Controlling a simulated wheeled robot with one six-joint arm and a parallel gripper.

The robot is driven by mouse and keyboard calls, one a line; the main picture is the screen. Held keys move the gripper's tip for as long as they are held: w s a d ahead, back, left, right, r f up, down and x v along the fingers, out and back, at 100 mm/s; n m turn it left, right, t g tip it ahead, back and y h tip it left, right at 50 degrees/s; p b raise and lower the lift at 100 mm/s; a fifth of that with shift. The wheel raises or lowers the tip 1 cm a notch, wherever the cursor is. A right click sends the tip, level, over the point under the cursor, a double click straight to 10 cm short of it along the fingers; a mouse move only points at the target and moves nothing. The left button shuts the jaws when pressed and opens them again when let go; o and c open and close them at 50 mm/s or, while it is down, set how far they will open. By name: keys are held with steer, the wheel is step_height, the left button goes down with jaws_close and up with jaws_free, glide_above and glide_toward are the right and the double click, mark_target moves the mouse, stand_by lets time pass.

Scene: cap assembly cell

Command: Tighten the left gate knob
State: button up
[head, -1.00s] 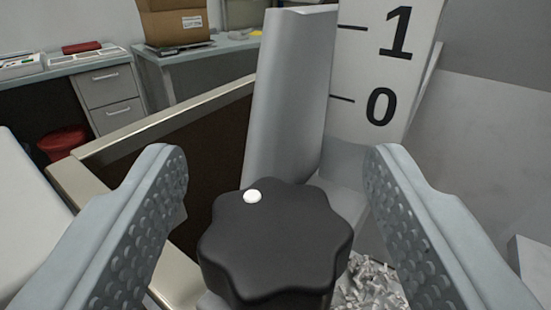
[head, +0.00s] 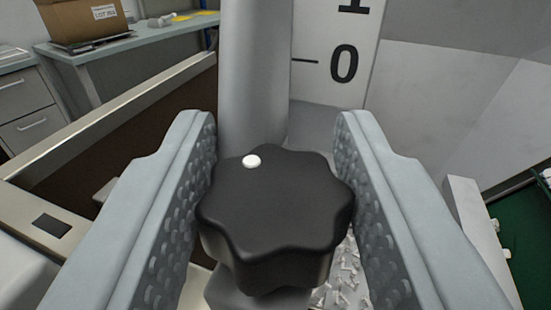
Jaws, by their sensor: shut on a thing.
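The gate knob (head: 275,215) is black and lobed, with a white dot (head: 252,161) on its top toward the far left. It sits in the middle of the head view, in front of a grey upright post (head: 254,70). My gripper (head: 277,180) has one finger on each side of the knob and is shut on it. The dimpled inner pads face the knob's lobes. A grey block shows under the knob; the rest of the knob's mount is hidden.
A white scale plate (head: 335,60) marked 0 stands behind the post. Small pale pieces (head: 343,280) lie below at the right. A cardboard box (head: 85,20) sits on a bench at the back left. A green surface (head: 520,235) shows at the right.

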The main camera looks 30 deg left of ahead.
steer(key=shift+m+t+h, duration=0.7)
steer(key=shift+m+h, duration=0.1)
steer(key=shift+h, duration=0.3)
steer(key=o, duration=1)
steer(key=shift+s, duration=0.1)
steer(key=v, duration=1.7)
steer(key=shift+s+d, duration=0.1)
steer(key=shift+d, duration=0.05)
